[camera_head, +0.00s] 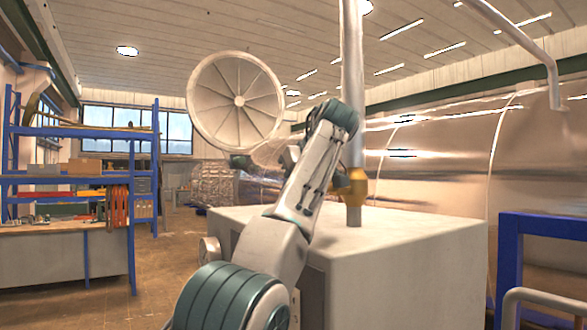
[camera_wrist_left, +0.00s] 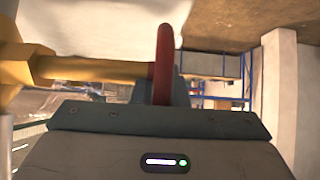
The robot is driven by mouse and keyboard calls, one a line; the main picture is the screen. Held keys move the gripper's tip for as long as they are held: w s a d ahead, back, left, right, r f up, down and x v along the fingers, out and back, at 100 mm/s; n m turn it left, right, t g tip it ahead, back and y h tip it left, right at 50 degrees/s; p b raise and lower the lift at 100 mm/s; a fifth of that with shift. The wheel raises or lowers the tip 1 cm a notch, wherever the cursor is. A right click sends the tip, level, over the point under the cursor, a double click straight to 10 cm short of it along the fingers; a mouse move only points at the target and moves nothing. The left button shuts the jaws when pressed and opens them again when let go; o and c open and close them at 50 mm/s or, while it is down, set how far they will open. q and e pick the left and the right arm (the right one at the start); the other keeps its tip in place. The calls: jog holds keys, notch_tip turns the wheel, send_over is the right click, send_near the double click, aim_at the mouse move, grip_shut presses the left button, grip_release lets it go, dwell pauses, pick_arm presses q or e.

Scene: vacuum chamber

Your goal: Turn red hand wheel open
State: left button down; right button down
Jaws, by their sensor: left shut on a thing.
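The red hand wheel (camera_wrist_left: 163,58) shows in the left wrist view as an upright red rim at the end of a brass valve stem (camera_wrist_left: 95,68). My left gripper (camera_wrist_left: 167,88) is shut on the rim of the wheel. In the head view the brass valve body (camera_head: 353,187) sits low on a vertical metal pipe (camera_head: 352,85). My left arm reaches up from the bottom and bends down beside the valve. The red wheel is hidden behind my arm there. My right gripper is in neither view.
The pipe enters a pale box-shaped cabinet (camera_head: 415,245). A large round spoked cover (camera_head: 237,102) stands behind my arm. A shiny metal chamber (camera_head: 450,160) fills the right side, with a blue frame (camera_head: 508,265) in front. Blue shelves (camera_head: 80,132) and open floor lie left.

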pick_arm(q)
jog(key=shift+g+p, duration=0.3)
jog(key=shift+p, duration=0.15)
jog(key=shift+f+h, duration=0.2)
jog(key=shift+h, duration=0.1)
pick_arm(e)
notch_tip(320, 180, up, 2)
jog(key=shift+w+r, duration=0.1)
pick_arm(q)
jog(key=c, duration=1.4)
grip_release()
jog(key=shift+c, duration=0.2)
jog(key=shift+w, duration=0.1)
jog(key=shift+r+p, duration=0.15)
jog(key=shift+p, duration=0.15)
